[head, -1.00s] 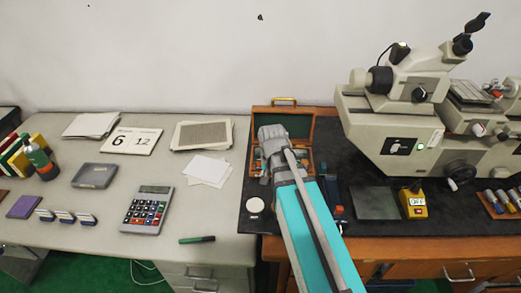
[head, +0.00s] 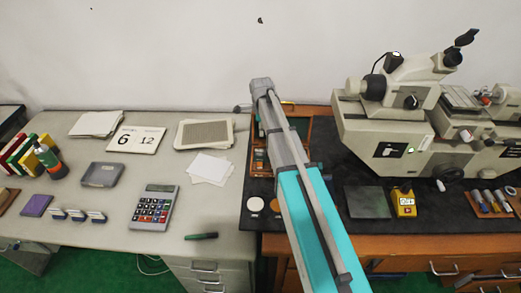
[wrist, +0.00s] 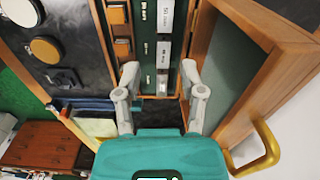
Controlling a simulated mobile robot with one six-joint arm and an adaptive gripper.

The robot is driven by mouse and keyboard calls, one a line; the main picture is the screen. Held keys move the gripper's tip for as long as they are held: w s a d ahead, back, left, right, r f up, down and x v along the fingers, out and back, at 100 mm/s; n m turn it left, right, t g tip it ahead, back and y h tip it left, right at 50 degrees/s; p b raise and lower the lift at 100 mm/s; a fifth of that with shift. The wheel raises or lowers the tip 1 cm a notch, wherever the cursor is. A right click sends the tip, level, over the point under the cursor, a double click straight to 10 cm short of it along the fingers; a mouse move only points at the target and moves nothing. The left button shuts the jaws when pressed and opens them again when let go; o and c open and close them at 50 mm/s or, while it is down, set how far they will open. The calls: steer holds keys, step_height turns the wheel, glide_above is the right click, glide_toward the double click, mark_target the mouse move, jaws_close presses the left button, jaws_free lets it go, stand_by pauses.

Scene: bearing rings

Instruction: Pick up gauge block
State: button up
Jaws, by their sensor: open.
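Pale gauge blocks with printed sizes lie in the green-lined slots of an open wooden case. In the wrist view a large gauge block (wrist: 165,16) sits at the top, with a smaller block (wrist: 163,52) below it and another small block (wrist: 162,83) between my fingers in the picture. My gripper (wrist: 160,76) is open and empty above the case, its fingers spread to either side of the slot row. I cannot tell how high it is. In the head view my arm covers much of the wooden case (head: 308,128).
The case's raised lid (wrist: 245,68) with its brass handle (wrist: 265,148) stands close right of my fingers in the wrist view. Two discs, one pale (head: 255,204) and one tan (head: 275,205), lie on the black mat. A microscope (head: 400,120) stands to the right.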

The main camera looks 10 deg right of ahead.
steer(key=shift+w+r+m, duration=0.25)
steer(key=shift+w+m, duration=0.25)
steer(key=shift+f, duration=0.15)
steer(key=b, duration=0.9)
glide_above(260, 150)
steer(key=f, duration=0.8)
steer(key=shift+d+f, duration=0.2)
steer(key=shift+s+a+f+b, duration=0.1)
steer(key=shift+f+b, duration=2.3)
steer(key=shift+f, duration=0.2)
jaws_close()
